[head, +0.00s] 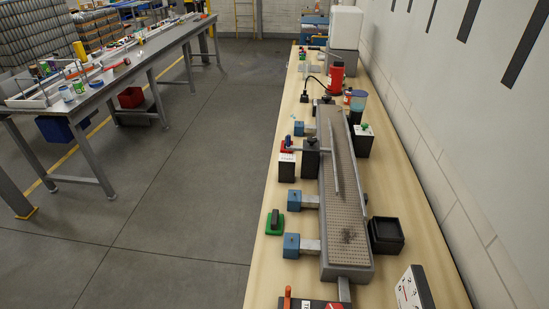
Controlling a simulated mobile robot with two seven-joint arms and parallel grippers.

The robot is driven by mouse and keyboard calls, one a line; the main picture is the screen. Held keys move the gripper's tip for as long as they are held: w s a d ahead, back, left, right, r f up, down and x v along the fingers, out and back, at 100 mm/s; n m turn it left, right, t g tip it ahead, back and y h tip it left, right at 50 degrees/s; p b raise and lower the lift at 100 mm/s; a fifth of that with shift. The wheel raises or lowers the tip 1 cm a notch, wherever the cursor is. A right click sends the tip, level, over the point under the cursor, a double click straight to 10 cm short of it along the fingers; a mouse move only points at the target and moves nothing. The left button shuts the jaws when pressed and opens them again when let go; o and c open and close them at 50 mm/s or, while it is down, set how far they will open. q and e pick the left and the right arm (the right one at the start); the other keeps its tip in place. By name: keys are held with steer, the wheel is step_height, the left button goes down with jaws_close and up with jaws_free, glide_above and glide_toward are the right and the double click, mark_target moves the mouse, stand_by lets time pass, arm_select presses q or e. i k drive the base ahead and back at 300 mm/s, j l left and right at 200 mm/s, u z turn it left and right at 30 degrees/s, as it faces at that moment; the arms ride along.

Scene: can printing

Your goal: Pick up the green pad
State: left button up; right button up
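The green pad (275,224) lies near the left edge of the long wooden bench (262,268) in the head view. It is a small flat green piece with a dark upright block or handle on top. It sits left of the grey conveyor, beside a blue block (291,245), and nothing covers it. Neither of my grippers shows in the head view.
A grey conveyor (342,205) runs along the bench. A black tray (386,236) stands right of it, and a white-and-black box (413,289) at the lower right. A red container (336,78) stands farther back. Open floor (190,190) lies left, before another table (110,70).

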mark_target(274, 222)
steer(key=u, duration=5.8)
steer(key=z, duration=5.3)
steer(key=i+j, duration=0.15)
steer(key=i, duration=0.15)
steer(key=i+j+z, duration=0.15)
steer(key=i, duration=0.15)
